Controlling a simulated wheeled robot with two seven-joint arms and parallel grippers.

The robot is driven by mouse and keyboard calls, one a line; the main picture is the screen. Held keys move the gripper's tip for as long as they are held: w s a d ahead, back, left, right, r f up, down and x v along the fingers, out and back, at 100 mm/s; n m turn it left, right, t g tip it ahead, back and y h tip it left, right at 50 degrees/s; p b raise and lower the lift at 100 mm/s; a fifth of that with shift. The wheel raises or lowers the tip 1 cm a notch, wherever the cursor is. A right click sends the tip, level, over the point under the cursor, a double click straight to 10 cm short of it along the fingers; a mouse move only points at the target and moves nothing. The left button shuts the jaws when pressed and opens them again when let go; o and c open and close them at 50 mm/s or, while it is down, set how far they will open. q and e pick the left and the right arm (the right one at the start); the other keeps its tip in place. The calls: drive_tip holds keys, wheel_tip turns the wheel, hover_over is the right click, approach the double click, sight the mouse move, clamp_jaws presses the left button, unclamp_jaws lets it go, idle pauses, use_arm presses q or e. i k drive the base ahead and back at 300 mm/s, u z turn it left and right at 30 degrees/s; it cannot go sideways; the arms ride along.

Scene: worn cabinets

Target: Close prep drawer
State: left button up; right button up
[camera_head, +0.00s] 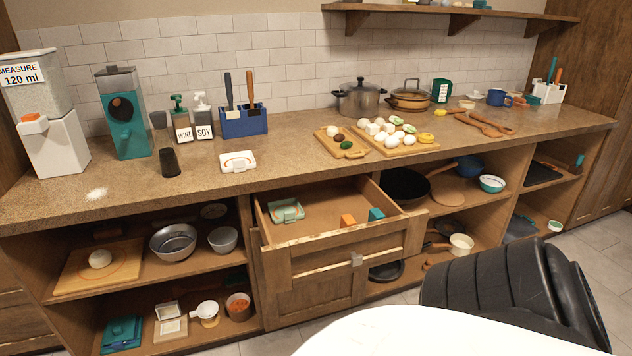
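The prep drawer (305,258) is the worn wooden drawer under the middle of the counter. It is pulled well out, and its inside shows. A small grey handle (357,259) sits on its front. Inside lie a pale teal dish (286,210) at the left, an orange block (348,220) and a teal block (376,214) near the front right. They appear to sit below the drawer's rim. Neither my left nor my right gripper is in view, so nothing is seen touching the drawer.
Open shelves flank the drawer, with a metal bowl (173,241) at left and a dark pan (405,187) at right. The stone counter (240,188) above holds cutting boards, pots and dispensers. A wooden front (310,295) sits below the drawer.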

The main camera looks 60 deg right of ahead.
sight(314, 248)
drive_tip(key=u, duration=0.05)
drive_tip(key=i, duration=1.6)
drive_tip(key=z, duration=3.6)
drive_tip(key=i, duration=0.5)
drive_tip(key=u, duration=0.05)
